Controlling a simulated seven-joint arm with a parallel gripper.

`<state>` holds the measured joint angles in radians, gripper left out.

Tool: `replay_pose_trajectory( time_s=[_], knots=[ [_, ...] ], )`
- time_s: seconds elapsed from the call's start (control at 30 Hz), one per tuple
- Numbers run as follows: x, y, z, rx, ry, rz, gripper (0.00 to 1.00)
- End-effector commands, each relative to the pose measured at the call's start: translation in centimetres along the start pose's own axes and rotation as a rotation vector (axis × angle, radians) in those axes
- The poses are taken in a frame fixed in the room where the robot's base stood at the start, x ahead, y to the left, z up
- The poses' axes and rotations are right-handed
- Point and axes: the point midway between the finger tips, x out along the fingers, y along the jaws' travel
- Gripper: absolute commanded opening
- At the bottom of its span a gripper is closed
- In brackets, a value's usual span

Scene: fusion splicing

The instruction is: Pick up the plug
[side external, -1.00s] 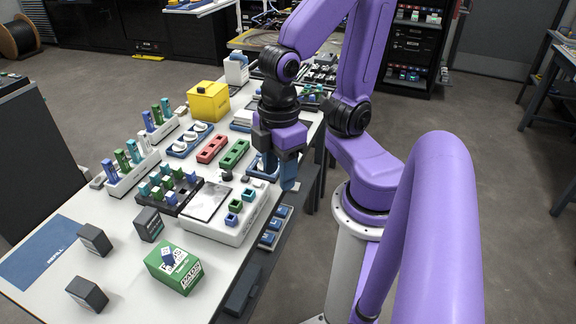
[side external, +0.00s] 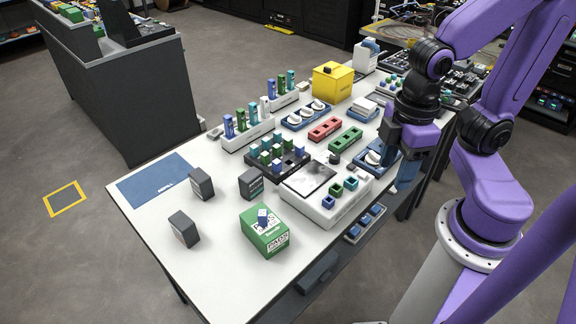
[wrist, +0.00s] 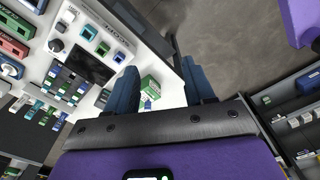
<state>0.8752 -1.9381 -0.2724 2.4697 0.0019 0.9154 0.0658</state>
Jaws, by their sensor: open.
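I cannot tell which piece is the plug. Several small blue, green and white plug-like pieces stand in a black rack (side external: 290,171) in the side external view. A small blue-and-white piece (side external: 263,217) lies on top of a green box (side external: 266,242). My gripper (side external: 403,182) is at the table's right edge, beyond the white splicer (side external: 318,211), fingers pointing down. In the wrist view my gripper (wrist: 160,82) has its two blue fingers wide apart with nothing held between them. The green box (wrist: 151,86) shows farther off between the fingers.
Three dark boxes stand near a blue mat (side external: 153,179). Red (side external: 325,129) and green (side external: 346,139) holders, a yellow box (side external: 333,83) and white racks of upright tubes (side external: 247,133) fill the back.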

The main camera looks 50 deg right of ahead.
Motion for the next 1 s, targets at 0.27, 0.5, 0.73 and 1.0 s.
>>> replay_pose_trajectory(
  time_s=[0.27, 0.5, 0.73, 1.0],
  knots=[
    [-0.3, 5.0, -6.9, 0.576, -0.008, 0.008, 0.53],
    [0.3, 11.3, -12.1, 1.121, -0.01, 0.015, 0.53],
    [1.6, 18.3, -15.5, 1.644, -0.011, 0.023, 0.53],
    [3.9, 26.9, -16.7, 2.232, -0.011, 0.033, 0.53]
  ],
)
